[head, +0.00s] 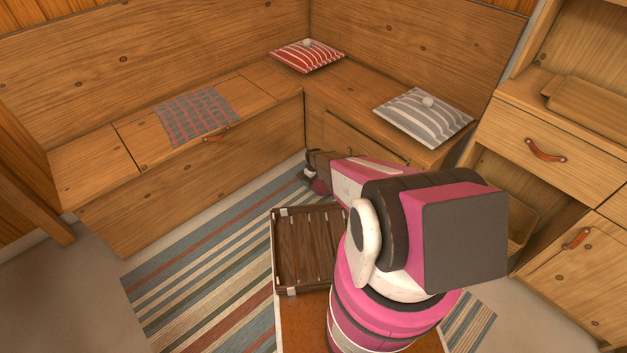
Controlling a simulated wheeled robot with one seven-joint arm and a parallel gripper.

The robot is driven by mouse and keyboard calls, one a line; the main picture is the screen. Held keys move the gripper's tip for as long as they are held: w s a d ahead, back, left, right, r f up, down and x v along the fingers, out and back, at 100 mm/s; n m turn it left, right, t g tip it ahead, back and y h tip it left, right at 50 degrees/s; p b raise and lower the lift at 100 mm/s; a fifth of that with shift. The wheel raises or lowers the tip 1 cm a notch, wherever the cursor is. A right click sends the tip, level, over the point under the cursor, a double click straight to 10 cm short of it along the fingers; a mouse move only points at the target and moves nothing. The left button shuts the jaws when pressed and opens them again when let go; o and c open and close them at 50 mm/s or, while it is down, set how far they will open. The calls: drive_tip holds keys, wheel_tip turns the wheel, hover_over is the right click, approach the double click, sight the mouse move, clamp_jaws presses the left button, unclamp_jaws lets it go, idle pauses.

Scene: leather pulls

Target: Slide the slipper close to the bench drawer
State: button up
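The bench drawer (345,133) appears as an outlined front panel in the right-hand bench, below its seat, and looks shut. Its lower part is hidden behind my arm. My gripper (311,176) is at the far end of my arm, low in front of this bench near the inner corner. It is small and dark, and its fingers cannot be made out. A small dull-red patch shows at the gripper; I cannot tell whether it is part of my gripper or the slipper. No slipper can be clearly made out elsewhere.
A striped rug (205,285) covers the floor before the left bench (190,190), which has a leather pull (216,133). A dark slatted tray (308,250) lies near my arm. Cushions (307,56) (423,117) rest on the benches. A cabinet (570,200) stands at right.

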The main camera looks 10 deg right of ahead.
drive_tip(key=shift+r, duration=0.1)
wheel_tip(320, 180, up, 11)
drive_tip(key=shift+f, duration=0.2)
idle(0.5)
drive_tip(key=shift+s+r, duration=0.1)
drive_tip(key=shift+r, duration=0.05)
drive_tip(key=s+d+r+m, duration=0.1)
drive_tip(key=s+r+m, duration=0.1)
drive_tip(key=s+r, duration=0.8)
drive_tip(key=s+d+r+m, duration=0.1)
drive_tip(key=s+r+m, duration=0.2)
drive_tip(key=s+r, duration=0.7)
drive_tip(key=s+d+r+m, duration=0.1)
drive_tip(key=s+r, duration=0.9)
drive_tip(key=r, duration=1.1)
drive_tip(key=shift+s+d+r+m, duration=0.15)
drive_tip(key=shift+s+m, duration=0.1)
drive_tip(key=shift+m, duration=0.55)
